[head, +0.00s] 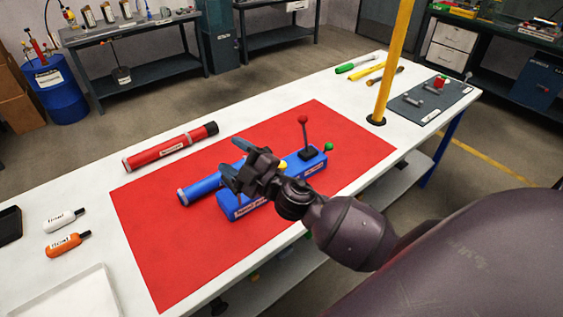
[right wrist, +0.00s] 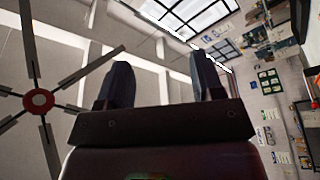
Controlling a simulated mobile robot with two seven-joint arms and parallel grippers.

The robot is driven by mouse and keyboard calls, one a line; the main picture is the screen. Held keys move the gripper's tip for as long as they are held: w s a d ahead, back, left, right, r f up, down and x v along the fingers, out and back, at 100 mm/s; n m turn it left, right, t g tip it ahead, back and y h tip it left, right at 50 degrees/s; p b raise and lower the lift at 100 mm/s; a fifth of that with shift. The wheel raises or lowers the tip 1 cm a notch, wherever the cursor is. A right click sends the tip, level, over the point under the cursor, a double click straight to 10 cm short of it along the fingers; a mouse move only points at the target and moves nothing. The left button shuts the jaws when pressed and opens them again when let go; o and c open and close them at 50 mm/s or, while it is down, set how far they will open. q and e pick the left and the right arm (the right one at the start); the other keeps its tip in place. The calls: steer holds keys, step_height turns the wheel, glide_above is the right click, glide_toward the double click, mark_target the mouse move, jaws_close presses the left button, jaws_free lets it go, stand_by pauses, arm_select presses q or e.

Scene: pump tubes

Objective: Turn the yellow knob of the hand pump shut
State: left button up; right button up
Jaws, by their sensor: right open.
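The blue hand pump (head: 235,207) lies on the red mat (head: 150,247), with a lever with a red ball top (head: 303,119) standing at its right end. The yellow knob (head: 283,165) shows just beyond my right gripper, partly hidden by it. A green knob (head: 328,147) is at the pump's far right end. My right gripper (head: 236,160) is open and empty above the pump's left part, its fingers pointing left. In the right wrist view both fingers (right wrist: 160,85) stand apart with only ceiling and walls behind. My left gripper is not in view.
A yellow post (head: 394,60) rises from the table's right part. White and orange bottles (head: 65,245) and a white tray (head: 85,293) are at the left. The mat's front left is clear.

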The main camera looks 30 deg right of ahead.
mark_target(282, 164)
steer(key=w+a+f+n+g+y, duration=0.25)
steer(key=a+n+g+y, duration=0.4)
steer(key=n, duration=0.55)
steer(key=w+d+f+n+g+h, duration=0.1)
steer(key=d+f+g+h, duration=0.1)
steer(key=d+g, duration=0.1)
steer(key=w+d+f+n+g+h, duration=0.1)
steer(key=d+f+n+g+h, duration=0.1)
steer(key=d+g+h, duration=0.1)
steer(key=w+d+f+n+g+h, duration=0.1)
steer(key=w+d+f+g+h, duration=0.1)
steer(key=d+g, duration=0.2)
steer(key=shift+w+d+f+h, duration=0.1)
steer(key=shift+d+f+h, duration=0.1)
steer(key=shift+d, duration=0.45)
steer(key=shift+d+f+h, duration=0.15)
steer(key=shift+d, duration=0.45)
steer(key=w+d+r+m+g+h, duration=0.1)
steer(key=d+h, duration=0.2)
steer(key=d, duration=0.3)
steer(key=d+r+g+h, duration=0.2)
steer(key=d+h, duration=0.1)
steer(key=d, duration=0.3)
steer(key=shift+t, duration=0.25)
step_height(282, 164, down, 11)
steer(key=shift+a+f, duration=0.1)
steer(key=shift+c, duration=0.4)
